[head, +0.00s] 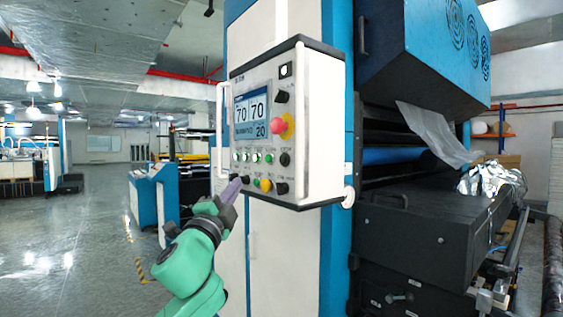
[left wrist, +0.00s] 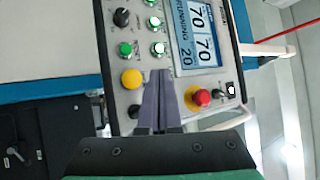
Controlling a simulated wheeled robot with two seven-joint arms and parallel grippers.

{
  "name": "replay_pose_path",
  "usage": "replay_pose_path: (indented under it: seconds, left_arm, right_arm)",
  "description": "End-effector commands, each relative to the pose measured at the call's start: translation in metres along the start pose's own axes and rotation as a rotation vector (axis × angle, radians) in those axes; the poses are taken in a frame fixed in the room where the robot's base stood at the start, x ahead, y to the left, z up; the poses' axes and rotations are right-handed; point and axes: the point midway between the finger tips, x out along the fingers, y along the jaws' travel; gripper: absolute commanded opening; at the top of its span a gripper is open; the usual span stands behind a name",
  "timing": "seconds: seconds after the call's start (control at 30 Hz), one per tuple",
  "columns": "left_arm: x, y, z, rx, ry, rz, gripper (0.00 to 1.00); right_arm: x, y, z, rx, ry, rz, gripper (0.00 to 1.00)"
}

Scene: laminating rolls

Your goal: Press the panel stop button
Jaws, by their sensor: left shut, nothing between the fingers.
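The control panel (head: 318,150) is a white box with a lit screen (head: 251,113) and several buttons. A red mushroom button (head: 278,126) on a yellow base sits right of the screen; it also shows in the left wrist view (left wrist: 202,97), right of my fingers. A small yellow button (head: 265,185) is in the bottom row; it also shows in the left wrist view (left wrist: 132,78), left of my fingers. My left gripper (head: 233,186) is shut and empty, fingertips at the panel's lower left edge. Whether they touch it is unclear. In the left wrist view the fingers (left wrist: 161,75) hide part of the panel.
A white handle (head: 222,130) runs along the panel's left side. The dark machine (head: 415,240) with rollers stands to the right.

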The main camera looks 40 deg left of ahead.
Motion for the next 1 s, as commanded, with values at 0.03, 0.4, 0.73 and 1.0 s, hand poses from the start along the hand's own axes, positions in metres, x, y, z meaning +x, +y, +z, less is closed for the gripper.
replay_pose_path:
  seconds: [0.03, 0.4, 0.73, 1.0]
  left_arm:
    - [-0.005, -0.023, -0.013, 0.021, 0.024, -0.041, 0.0]
    - [-0.02, -0.065, -0.038, 0.065, 0.065, -0.123, 0.0]
    - [-0.007, -0.062, -0.043, 0.06, 0.059, -0.12, 0.0]
    - [0.022, -0.045, -0.064, 0.06, 0.06, -0.121, 0.0]
  right_arm:
    - [-0.002, 0.0, 0.0, 0.0, 0.0, -0.001, 0.5]
    - [-0.002, -0.001, 0.0, 0.0, 0.0, -0.001, 0.5]
    - [-0.016, -0.001, -0.002, 0.0, 0.0, -0.002, 0.5]
    - [-0.044, -0.001, -0.004, 0.0, 0.0, -0.002, 0.5]
